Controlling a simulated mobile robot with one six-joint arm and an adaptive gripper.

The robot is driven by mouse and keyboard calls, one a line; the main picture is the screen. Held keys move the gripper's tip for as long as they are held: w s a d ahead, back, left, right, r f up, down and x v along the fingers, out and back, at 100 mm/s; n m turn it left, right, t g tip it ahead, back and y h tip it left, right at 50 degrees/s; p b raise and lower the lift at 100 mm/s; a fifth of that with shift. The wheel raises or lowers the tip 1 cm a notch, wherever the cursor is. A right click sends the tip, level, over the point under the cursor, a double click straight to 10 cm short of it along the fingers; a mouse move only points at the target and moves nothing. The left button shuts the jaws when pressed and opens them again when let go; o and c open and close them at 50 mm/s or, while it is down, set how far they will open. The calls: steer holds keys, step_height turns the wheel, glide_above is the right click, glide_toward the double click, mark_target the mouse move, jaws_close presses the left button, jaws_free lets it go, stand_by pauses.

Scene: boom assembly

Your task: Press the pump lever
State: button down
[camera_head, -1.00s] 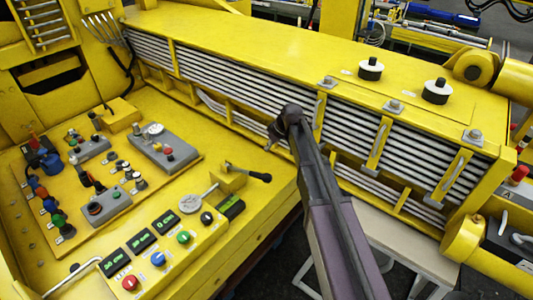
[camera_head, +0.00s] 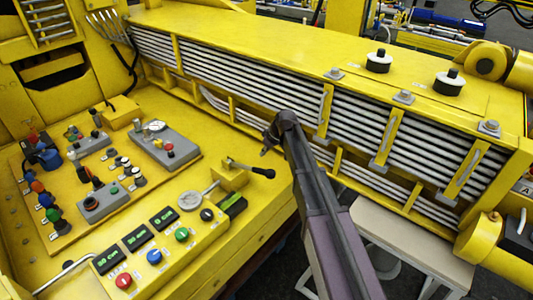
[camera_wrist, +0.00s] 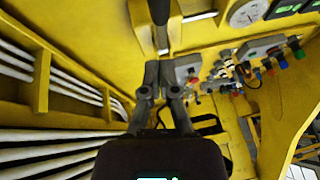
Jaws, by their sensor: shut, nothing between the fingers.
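The pump lever appears to be the thin metal rod with a black handle (camera_head: 262,173) on a yellow block (camera_head: 229,178) at the right edge of the control panel. Its handle sticks out to the right. My gripper (camera_head: 266,143) is just above the handle in the head view, with a visible gap in the picture; the true distance is unclear. In the wrist view my gripper (camera_wrist: 165,80) has its dark fingers together with nothing between them. A black handle (camera_wrist: 159,12), likely the lever's, shows beyond the fingers at the top centre. Contact is not visible.
A panel of coloured buttons and displays (camera_head: 150,240) lies left of the lever. Grey control boxes (camera_head: 165,148) stand farther back. The yellow boom (camera_head: 300,55) with white pipes runs close behind my gripper. A pale stool (camera_head: 410,240) stands at the right.

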steer(key=shift+s+f+b, duration=0.2)
steer(key=shift+f+b, duration=0.55)
steer(key=shift+f, duration=0.1)
steer(key=shift+s+f+b, duration=0.2)
steer(key=shift+f+b, duration=0.6)
steer(key=shift+f, duration=0.1)
steer(key=shift+s+f+b, duration=0.2)
steer(key=shift+f+b, duration=0.55)
steer(key=shift+f, duration=0.1)
steer(key=shift+a, duration=0.1)
